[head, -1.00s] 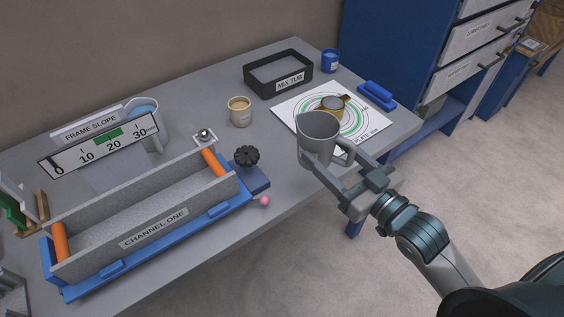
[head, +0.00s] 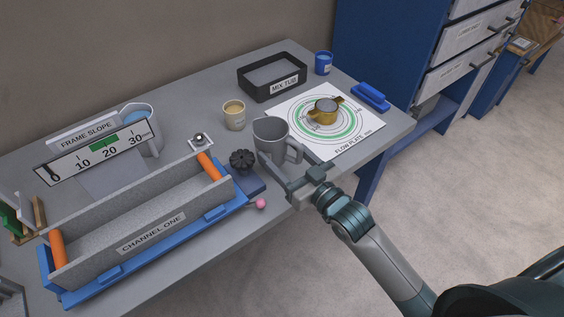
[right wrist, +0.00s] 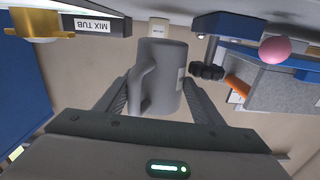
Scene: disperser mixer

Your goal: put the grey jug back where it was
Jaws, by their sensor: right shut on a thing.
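The grey jug (head: 270,135) is upright near the table's front edge, between the black knob (head: 243,160) and the flow plate sheet (head: 359,136). My right gripper (head: 290,165) is shut on the jug, with its fingers on either side near the handle. In the right wrist view the jug (right wrist: 167,75) sits between the fingers of my right gripper (right wrist: 160,100), its handle towards the left. I cannot tell whether the jug's base touches the table. My left gripper is not in view.
The flow plate sheet carries a brass ring piece (head: 323,111). A beige cup (head: 234,115), the black mix tub (head: 241,82), a blue cup (head: 323,63) and a blue handled block (head: 371,97) stand behind. The channel one trough (head: 140,245) fills the front left.

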